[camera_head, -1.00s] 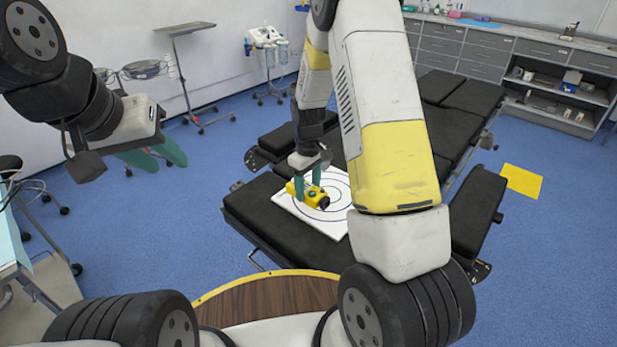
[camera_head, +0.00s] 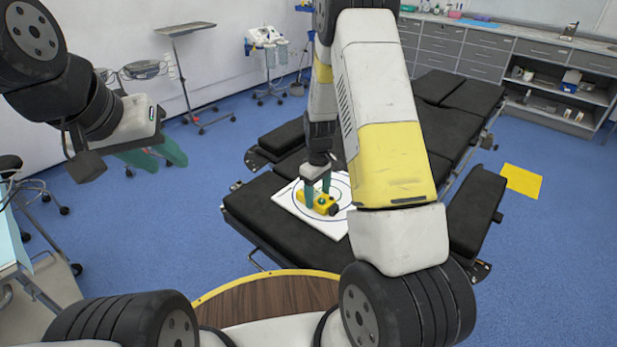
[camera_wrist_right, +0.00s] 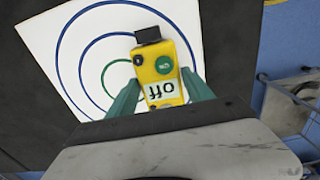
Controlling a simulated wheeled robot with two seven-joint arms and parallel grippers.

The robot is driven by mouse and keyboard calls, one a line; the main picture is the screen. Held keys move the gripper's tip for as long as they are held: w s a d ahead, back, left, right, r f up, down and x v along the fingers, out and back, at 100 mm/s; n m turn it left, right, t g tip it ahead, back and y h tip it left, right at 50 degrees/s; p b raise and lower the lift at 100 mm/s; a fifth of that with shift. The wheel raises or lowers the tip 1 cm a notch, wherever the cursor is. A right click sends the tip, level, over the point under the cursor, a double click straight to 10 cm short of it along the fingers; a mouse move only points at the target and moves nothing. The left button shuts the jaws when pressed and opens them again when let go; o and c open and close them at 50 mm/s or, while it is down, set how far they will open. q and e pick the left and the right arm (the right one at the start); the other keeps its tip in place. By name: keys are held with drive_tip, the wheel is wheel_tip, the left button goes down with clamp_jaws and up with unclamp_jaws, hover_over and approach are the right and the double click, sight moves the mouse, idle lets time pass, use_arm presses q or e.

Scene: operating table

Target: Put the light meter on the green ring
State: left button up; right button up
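The light meter (camera_head: 318,203) is a yellow box with a black end and a green round button. In the right wrist view the light meter (camera_wrist_right: 160,68) shows an "off" label between the green fingers of my right gripper (camera_wrist_right: 162,78), which is shut on it. My right gripper (camera_head: 317,193) points down over the white board (camera_head: 288,207). The green ring (camera_wrist_right: 104,76) is the innermost ring printed on the board; the meter overlaps its right part in that view and hides it. I cannot tell whether the meter touches the board. My left gripper (camera_head: 160,155) is open and empty, away at the left.
The board lies on the black padded operating table (camera_head: 275,222). A yellow sheet (camera_head: 522,181) lies on the blue floor at right. A tray stand (camera_head: 185,30) and a wheeled equipment stand (camera_head: 266,50) are at the back; drawers (camera_head: 480,52) line the back right.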

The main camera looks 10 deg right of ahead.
drive_tip(key=shift+o, duration=1.1)
drive_tip(key=shift+r, duration=0.15)
